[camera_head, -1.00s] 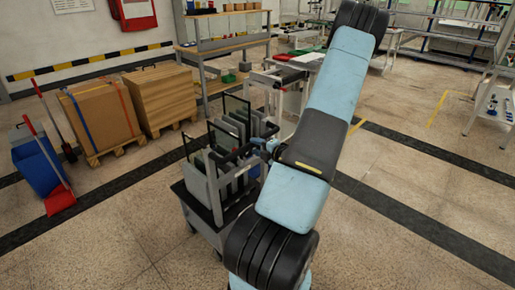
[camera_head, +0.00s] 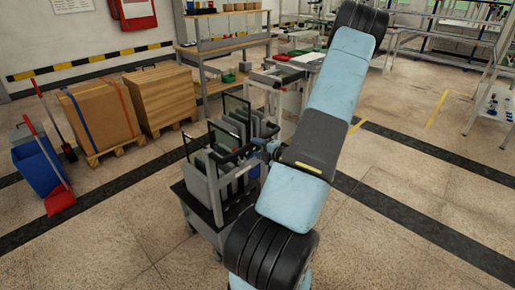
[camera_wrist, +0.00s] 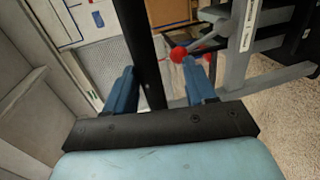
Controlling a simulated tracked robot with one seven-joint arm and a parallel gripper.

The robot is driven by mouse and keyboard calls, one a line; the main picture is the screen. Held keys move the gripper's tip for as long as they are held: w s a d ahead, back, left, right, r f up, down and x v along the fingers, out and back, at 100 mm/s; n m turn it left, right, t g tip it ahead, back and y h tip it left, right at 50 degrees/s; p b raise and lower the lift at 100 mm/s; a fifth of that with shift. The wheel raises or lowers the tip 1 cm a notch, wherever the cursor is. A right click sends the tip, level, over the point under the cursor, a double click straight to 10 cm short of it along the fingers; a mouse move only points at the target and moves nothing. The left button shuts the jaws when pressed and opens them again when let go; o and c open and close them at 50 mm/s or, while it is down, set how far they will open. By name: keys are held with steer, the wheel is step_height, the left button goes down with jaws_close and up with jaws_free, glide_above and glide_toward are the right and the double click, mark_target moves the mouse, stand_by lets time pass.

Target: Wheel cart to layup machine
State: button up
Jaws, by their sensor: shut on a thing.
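The cart (camera_head: 203,213) stands left of my arm, a dark low base on castors with upright racks holding several grey and dark panels. It is partly hidden by my arm. My gripper (camera_head: 267,146) is at the cart's right side. In the wrist view my gripper (camera_wrist: 160,84) has its blue fingers on either side of a black bar (camera_wrist: 141,45), which looks like the cart's handle, and is shut on it. I cannot tell for sure which equipment is the layup machine; a grey-white bench unit (camera_head: 277,76) stands behind the cart.
Boxes on pallets (camera_head: 101,113) and a blue bin (camera_head: 39,163) with a red-handled tool stand at left. A wooden workbench (camera_head: 224,47) is at the back. Dark floor stripes cross the room. Open floor lies right of my arm (camera_head: 420,190) and front left.

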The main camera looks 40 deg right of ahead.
steer(key=shift+o, duration=1.1)
steer(key=shift+w, duration=0.1)
steer(key=shift+r, duration=0.1)
steer(key=v, duration=1.3)
steer(key=shift+s, duration=0.35)
steer(key=shift+c, duration=0.3)
